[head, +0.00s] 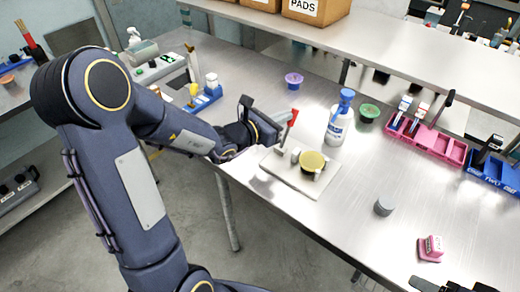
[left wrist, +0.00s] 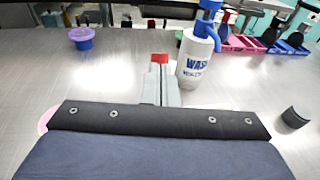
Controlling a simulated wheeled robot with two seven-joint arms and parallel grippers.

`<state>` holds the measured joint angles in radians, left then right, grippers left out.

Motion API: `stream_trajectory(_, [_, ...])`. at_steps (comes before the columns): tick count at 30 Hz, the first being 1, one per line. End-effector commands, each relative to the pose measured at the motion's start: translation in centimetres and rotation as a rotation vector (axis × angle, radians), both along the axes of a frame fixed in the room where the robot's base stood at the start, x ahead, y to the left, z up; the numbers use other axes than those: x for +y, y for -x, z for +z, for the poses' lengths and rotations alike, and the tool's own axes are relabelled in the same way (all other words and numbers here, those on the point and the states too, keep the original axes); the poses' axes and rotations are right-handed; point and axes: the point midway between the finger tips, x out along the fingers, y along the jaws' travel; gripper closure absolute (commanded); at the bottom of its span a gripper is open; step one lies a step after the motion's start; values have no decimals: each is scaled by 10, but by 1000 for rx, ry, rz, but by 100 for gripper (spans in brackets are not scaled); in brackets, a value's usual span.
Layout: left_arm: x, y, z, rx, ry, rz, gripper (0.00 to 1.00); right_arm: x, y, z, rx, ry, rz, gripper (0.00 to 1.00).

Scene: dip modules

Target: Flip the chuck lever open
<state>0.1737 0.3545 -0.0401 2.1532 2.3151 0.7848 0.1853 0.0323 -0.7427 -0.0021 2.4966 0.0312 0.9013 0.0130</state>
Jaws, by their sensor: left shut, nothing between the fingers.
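The chuck's base plate (head: 283,175) lies near the table's front edge. On it are small grey metal parts and a round yellow-topped piece (head: 313,160). The chuck lever, with its red handle (head: 291,118), stands upright and slightly tilted at the plate's back side. My left gripper (head: 275,133) is shut and empty, just left of the lever; contact cannot be told.
A wash bottle (head: 340,122) stands behind the chuck, with purple (head: 294,80) and green (head: 369,112) cups nearby. Pink (head: 425,143) and blue (head: 490,176) racks stand at right. A grey cylinder (head: 383,207) and pink block (head: 431,247) lie front right.

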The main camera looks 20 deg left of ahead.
Motion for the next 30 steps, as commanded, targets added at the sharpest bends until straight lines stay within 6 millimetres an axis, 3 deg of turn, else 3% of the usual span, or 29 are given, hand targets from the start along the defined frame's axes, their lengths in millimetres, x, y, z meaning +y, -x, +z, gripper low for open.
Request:
stream_trajectory(23, [-2,-9,1,-5,1,-1,100,0,0,-6,0,0,0,39])
stream_trajectory(30, [5,-8,13,-6,1,-2,100,0,0,4,0,0,0,39])
